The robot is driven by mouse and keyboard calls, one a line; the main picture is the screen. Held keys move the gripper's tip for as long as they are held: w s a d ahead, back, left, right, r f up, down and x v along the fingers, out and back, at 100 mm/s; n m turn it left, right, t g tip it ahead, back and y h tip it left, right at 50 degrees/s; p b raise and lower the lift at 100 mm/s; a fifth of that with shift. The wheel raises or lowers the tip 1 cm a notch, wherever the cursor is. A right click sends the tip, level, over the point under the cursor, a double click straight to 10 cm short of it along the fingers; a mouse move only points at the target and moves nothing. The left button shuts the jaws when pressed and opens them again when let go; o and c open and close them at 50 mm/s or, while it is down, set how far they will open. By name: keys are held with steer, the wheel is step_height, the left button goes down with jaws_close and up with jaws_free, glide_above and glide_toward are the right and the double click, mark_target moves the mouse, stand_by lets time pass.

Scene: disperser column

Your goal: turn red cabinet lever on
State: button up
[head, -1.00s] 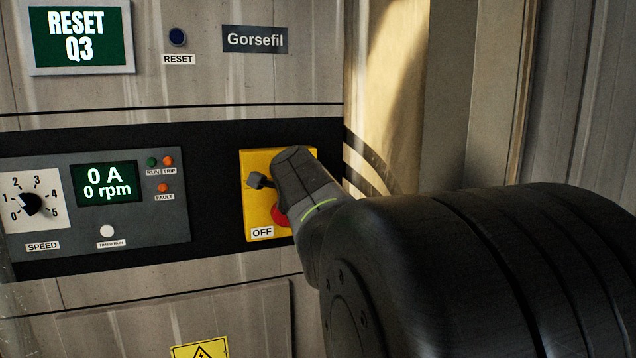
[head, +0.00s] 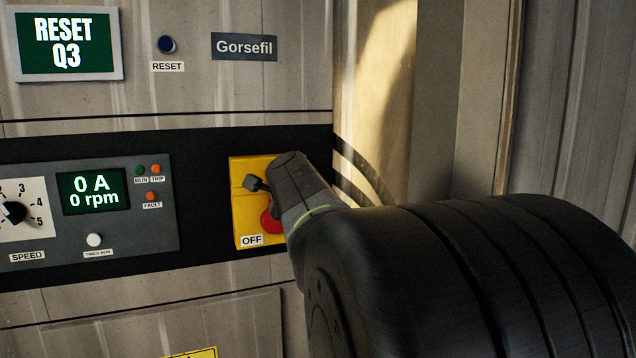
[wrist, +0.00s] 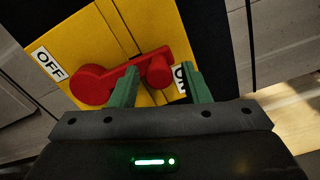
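The red lever (wrist: 94,84) is on a yellow switch box (wrist: 85,38) in the wrist view. Its rounded end lies on the side of the OFF label. The box also shows in the head view (head: 240,213), with part of the red lever (head: 268,224) beside the OFF label. My gripper (wrist: 161,74) is at the box, its two green fingers apart. The left finger overlaps the red lever and a red part shows between the fingers. Contact cannot be told. An ON label is partly hidden by the right finger. In the head view my wrist covers the box's right side.
A control panel (head: 120,232) with a speed dial and a display reading 0 A, 0 rpm is left of the box. A beige post (head: 372,90) stands right of the cabinet.

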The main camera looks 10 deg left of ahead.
steer(key=v, duration=1.4)
steer(key=shift+p, duration=0.45)
steer(key=shift+w, duration=0.2)
steer(key=b+x, duration=0.1)
steer(key=x, duration=1.2)
steer(key=shift+w+a, duration=0.25)
steer(key=shift+s, duration=0.1)
